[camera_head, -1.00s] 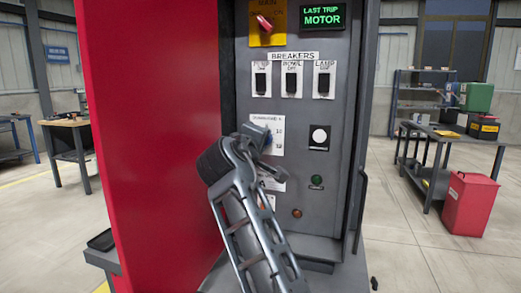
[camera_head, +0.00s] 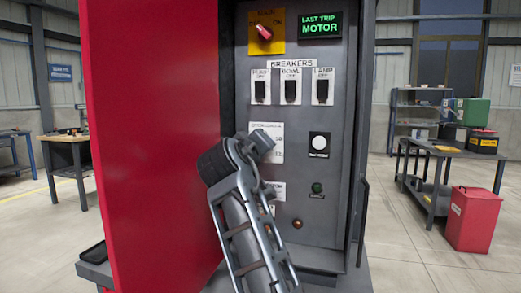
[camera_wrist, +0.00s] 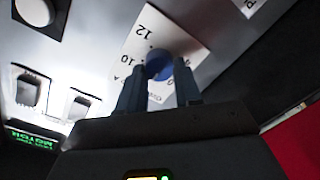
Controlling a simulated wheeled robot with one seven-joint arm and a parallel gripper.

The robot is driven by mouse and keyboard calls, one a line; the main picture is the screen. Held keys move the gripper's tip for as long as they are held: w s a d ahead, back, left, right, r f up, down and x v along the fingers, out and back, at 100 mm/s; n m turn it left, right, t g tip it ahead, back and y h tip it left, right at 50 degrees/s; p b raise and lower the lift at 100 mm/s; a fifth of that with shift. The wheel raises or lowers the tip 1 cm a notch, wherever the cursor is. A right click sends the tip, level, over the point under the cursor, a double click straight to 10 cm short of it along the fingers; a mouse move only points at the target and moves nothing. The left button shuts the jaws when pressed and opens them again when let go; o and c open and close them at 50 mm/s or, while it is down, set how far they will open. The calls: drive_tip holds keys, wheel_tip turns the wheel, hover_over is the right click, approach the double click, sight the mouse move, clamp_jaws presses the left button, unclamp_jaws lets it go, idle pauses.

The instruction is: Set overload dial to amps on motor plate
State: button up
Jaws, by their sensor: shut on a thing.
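The blue overload dial (camera_wrist: 159,64) sits on a white scale plate (camera_wrist: 140,42) with printed numbers; 10 and 12 are readable beside it in the wrist view. My gripper (camera_wrist: 160,80) is shut on the dial, one finger on each side. In the head view my gripper (camera_head: 264,143) reaches the scale plate (camera_head: 277,131) on the grey panel and hides the dial. The dial's pointer cannot be made out. A white motor plate (camera_head: 279,190) lies below, partly covered by my arm; its figures are not readable.
Above are three breakers (camera_head: 291,91), a red main switch (camera_head: 264,33) and a green-lit display (camera_head: 320,25) reading LAST TRIP MOTOR. The open red door (camera_head: 150,140) closes off the left side.

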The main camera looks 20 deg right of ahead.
drive_tip(key=shift+f, duration=0.2)
drive_tip(key=o, duration=1)
drive_tip(key=shift+r, duration=0.1)
drive_tip(key=shift+o, duration=0.2)
drive_tip(key=v, duration=0.7)
drive_tip(key=shift+s+a, duration=0.2)
drive_tip(key=shift+s, duration=0.2)
